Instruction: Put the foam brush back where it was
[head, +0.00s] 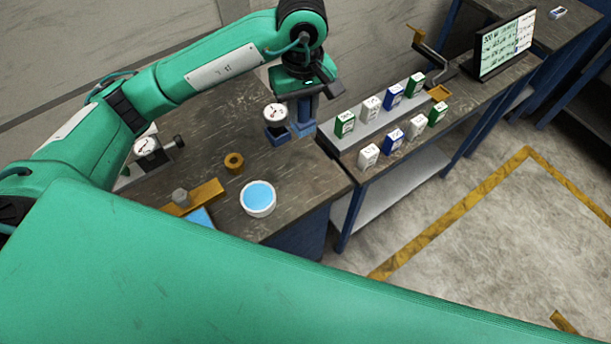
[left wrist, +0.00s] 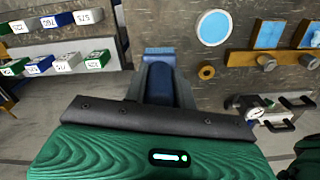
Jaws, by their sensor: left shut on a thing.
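My left gripper (head: 292,128) points down over the far right part of the workbench. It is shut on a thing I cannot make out. My right gripper is not in view.
On the workbench (head: 325,168) are a blue-filled round dish (head: 258,198), a brass ring (head: 234,163), a yellow holder (head: 208,193) with a grey knob, and a dial instrument (head: 146,146). Several small boxes stand on a grey rack (head: 372,119) at right. My green arm covers the foreground.

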